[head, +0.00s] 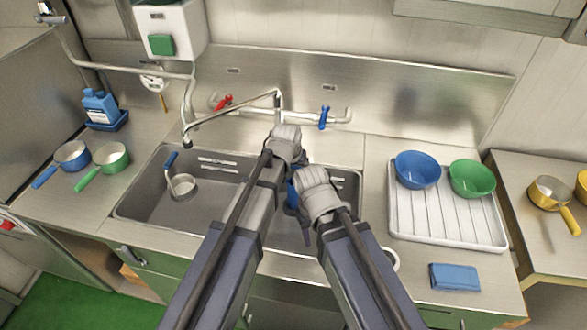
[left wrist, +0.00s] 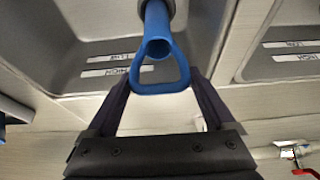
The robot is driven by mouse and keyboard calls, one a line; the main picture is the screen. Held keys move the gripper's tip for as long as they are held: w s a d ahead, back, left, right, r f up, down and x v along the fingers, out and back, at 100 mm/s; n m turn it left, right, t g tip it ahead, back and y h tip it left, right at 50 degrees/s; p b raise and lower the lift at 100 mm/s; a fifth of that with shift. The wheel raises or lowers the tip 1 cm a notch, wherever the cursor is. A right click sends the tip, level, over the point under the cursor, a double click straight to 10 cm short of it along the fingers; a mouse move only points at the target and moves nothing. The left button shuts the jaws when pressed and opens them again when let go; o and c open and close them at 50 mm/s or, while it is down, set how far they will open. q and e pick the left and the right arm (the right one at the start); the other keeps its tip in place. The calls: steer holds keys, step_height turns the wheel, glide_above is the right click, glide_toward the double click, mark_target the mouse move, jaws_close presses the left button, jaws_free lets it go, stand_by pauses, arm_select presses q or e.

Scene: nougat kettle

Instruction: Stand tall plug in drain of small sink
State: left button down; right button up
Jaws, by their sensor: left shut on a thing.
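The tall plug (head: 292,195) is blue and mostly hidden by my grippers in the head view. In the left wrist view its blue loop handle (left wrist: 160,87) and stem sit between the dark fingers of my left gripper (left wrist: 160,78). My left gripper (head: 288,163) is shut on the plug, over the sink. The small sink (head: 350,180) is the right-hand basin, largely covered by my arms.
A white drainer (head: 445,225) with a blue bowl (head: 417,169) and a green bowl (head: 471,179) stands right.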

arm_select(q)
steer(key=shift+f+b, duration=0.55)
steer(key=shift+b, duration=0.05)
jaws_free()
steer(key=shift+r, duration=0.15)
steer(key=p+v, duration=0.7)
steer(key=shift+s+r, duration=0.15)
steer(key=shift+r, duration=0.15)
steer(key=shift+f, duration=0.1)
stand_by(0.4)
